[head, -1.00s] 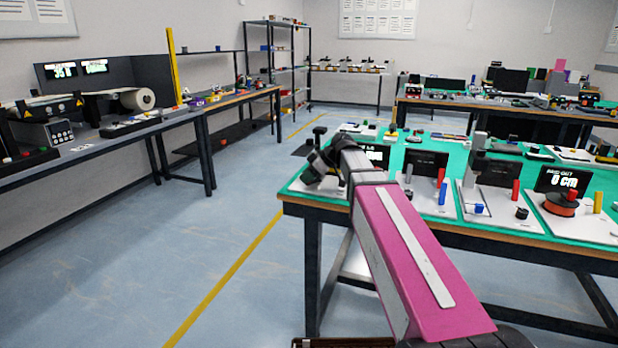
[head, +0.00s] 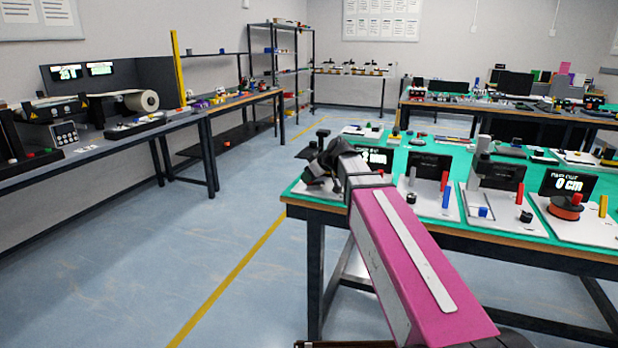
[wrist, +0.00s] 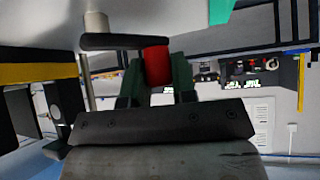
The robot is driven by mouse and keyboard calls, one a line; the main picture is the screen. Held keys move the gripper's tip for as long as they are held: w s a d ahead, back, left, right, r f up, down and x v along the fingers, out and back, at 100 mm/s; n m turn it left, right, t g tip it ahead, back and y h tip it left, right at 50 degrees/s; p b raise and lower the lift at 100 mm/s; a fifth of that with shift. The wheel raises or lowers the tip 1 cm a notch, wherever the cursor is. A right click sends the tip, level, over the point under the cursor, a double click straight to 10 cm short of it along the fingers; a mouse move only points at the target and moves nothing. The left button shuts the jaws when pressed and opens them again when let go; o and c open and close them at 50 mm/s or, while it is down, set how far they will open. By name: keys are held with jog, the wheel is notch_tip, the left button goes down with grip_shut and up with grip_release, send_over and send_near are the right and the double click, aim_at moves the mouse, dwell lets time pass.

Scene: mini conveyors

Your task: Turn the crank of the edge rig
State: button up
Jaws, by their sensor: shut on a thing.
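In the wrist view my gripper (wrist: 157,80) is shut on a red cylindrical handle (wrist: 157,63), with a dark green finger on each side. A black crank arm (wrist: 122,41) runs left from above the handle to a pale metal post (wrist: 95,27). In the head view my gripper is at the near left corner of the green-topped table, at the edge rig. My arm hides much of the rig and the red handle there. The rig's black display (head: 377,158) shows beside my wrist; its reading is partly covered.
More rigs with coloured pegs stand to the right on the green table (head: 420,226), including one with an orange-red spool (head: 565,207) and a "0 cm" display. A grey bench (head: 95,150) runs along the left wall. The blue floor between them is clear.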

jog(key=shift+d, duration=0.1)
jog(key=o, duration=0.9)
jog(key=v, duration=1)
jog(key=shift+s+d+r, duration=0.15)
jog(key=shift+d+r, duration=0.05)
jog(key=shift+r, duration=0.1)
